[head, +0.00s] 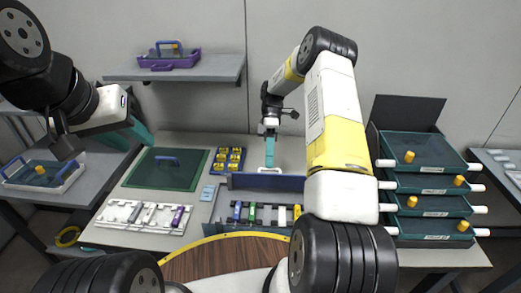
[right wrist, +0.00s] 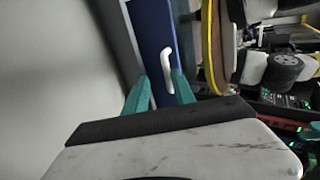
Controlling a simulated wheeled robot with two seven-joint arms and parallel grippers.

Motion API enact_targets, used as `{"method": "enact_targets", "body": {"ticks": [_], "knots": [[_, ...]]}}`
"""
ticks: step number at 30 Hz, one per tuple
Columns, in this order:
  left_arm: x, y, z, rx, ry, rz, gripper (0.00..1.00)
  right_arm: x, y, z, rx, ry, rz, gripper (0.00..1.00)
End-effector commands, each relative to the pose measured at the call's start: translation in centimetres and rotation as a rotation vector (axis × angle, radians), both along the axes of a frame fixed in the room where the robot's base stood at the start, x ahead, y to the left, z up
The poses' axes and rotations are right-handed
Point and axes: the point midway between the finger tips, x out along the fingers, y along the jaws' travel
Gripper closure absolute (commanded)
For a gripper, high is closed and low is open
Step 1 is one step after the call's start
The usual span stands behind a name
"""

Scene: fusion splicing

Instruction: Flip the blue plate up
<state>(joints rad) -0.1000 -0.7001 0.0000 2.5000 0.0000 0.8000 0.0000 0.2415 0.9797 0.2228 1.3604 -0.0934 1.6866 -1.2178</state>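The blue plate (head: 291,184) stands as a long, narrow blue strip near the middle of the table in the head view. Its white handle (head: 268,170) is at its upper edge. The right wrist view shows the plate (right wrist: 148,22) with the white handle (right wrist: 167,52) on its face. My right gripper (head: 269,152) is just above the handle, pointing down. In the right wrist view its teal fingers (right wrist: 162,85) are apart, with the handle ahead, roughly between them; I see no grip on it. My left gripper (head: 138,134) is at the left, above the table, away from the plate; its opening is unclear.
A green mat (head: 165,170) and a white tray (head: 140,217) with small tools lie left. A yellow block rack (head: 228,160) stands behind the plate's left end. Coloured holders (head: 262,213) are in front. Stacked teal drawers (head: 425,178) stand right. A shelf (head: 185,69) is above.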

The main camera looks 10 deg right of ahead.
Motion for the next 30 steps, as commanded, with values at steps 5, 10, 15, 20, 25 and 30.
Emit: {"method": "enact_targets", "body": {"ticks": [5,10,15,20,25,30], "knots": [[0.0,0.0,0.0,0.0,0.0,0.0,0.64,0.7,-0.5,-2.1,-0.011,-0.007,-0.004,1.0],[0.0,0.0,0.0,0.0,0.0,0.0,0.64,1.0,-0.7,-2.7,0.003,0.049,-0.004,1.0],[0.0,0.0,0.0,0.0,0.0,0.0,0.64,1.2,-0.8,-2.9,0.017,0.099,-0.004,1.0],[0.0,0.0,0.0,0.0,0.0,0.0,0.64,1.2,-0.8,-3.0,0.022,0.116,-0.004,1.0],[0.0,0.0,0.0,0.0,0.0,0.0,0.64,1.2,-0.8,-3.0,0.024,0.124,-0.004,1.0],[0.0,0.0,0.0,0.0,0.0,0.0,0.64,1.2,-0.8,-3.0,0.025,0.126,-0.004,1.0]]}}
